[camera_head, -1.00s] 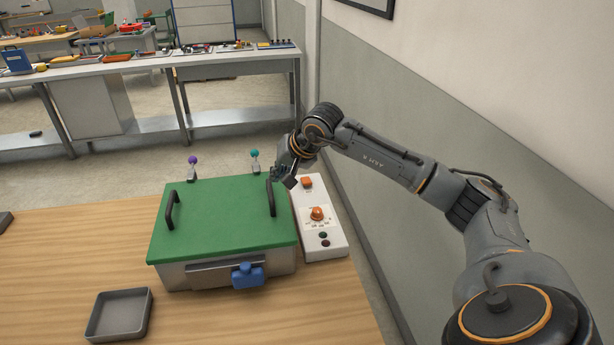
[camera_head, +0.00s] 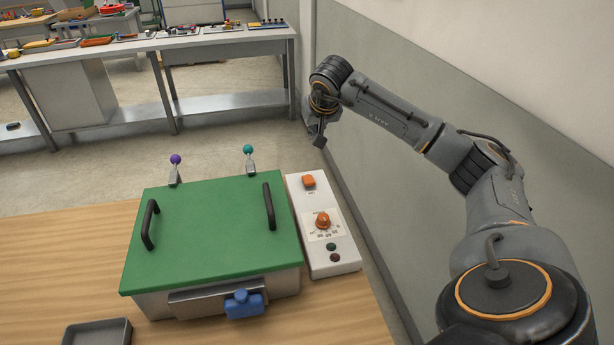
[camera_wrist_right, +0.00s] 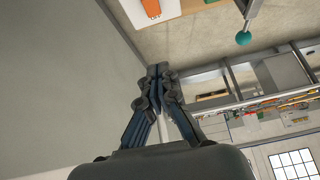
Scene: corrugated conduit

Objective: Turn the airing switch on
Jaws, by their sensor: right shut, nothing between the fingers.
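A white control panel (camera_head: 312,255) stands at the right of a green-lidded box (camera_head: 210,235). The print is too small to tell which control is the airing switch. Two levers stand behind the box, one with a purple ball (camera_head: 175,159), one with a teal ball (camera_head: 249,149). My right gripper (camera_head: 319,142) is raised beyond the panel's far end, apart from it. In the right wrist view its fingers (camera_wrist_right: 160,73) are shut and empty; the rocker switch (camera_wrist_right: 151,7) shows above.
The lid has two black handles (camera_head: 269,206) and a blue latch (camera_head: 243,303) is at the box front. A grey tray (camera_head: 97,332) lies on the wooden table (camera_head: 60,270). The wall (camera_head: 440,150) is close on the right. A cluttered bench (camera_head: 150,44) stands behind.

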